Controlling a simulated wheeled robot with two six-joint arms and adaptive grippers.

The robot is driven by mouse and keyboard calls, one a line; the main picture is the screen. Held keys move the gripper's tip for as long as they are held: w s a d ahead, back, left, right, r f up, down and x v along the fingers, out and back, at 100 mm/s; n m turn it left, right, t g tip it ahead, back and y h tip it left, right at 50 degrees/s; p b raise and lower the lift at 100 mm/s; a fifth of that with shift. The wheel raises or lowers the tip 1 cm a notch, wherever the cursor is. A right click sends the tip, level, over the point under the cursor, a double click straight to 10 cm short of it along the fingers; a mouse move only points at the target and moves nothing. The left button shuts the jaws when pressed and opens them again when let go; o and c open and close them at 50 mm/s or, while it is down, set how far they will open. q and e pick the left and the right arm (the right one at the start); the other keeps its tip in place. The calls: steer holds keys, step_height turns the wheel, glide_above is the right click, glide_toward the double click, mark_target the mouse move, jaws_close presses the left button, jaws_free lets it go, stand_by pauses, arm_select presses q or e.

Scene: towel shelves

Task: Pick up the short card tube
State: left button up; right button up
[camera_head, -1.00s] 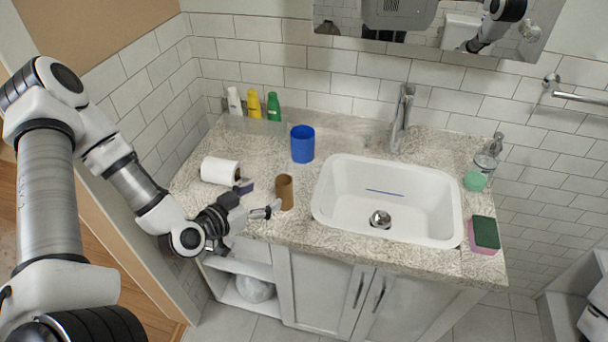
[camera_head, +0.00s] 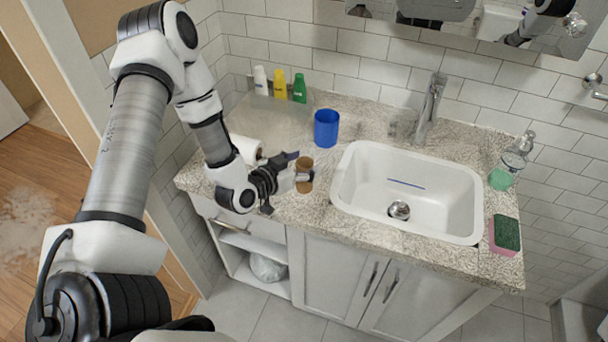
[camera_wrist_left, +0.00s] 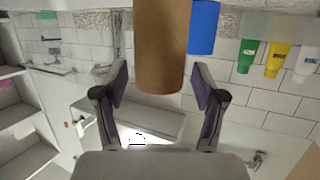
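The short card tube (camera_head: 304,184) is brown and stands upright on the counter, left of the sink. It also shows in the left wrist view (camera_wrist_left: 162,45), large at the top, in an upside-down picture. My left gripper (camera_head: 301,167) is at the tube, with its fingers on either side in the head view. In the left wrist view the fingers (camera_wrist_left: 160,72) are spread, with a visible gap between each finger and the tube. Part of the tube is hidden by a finger in the head view. My right gripper is not in view.
A white paper roll (camera_head: 245,149) lies just left, partly behind my gripper. A blue cup (camera_head: 327,128) stands behind the tube. Several bottles (camera_head: 280,84) line the back wall. The white sink (camera_head: 408,230) is right of the tube; a sponge (camera_head: 506,234) and soap dispenser (camera_head: 503,171) are beyond it.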

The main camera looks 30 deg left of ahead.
arm_select(q)
steer(key=shift+w, duration=0.1)
steer(key=c, duration=0.5)
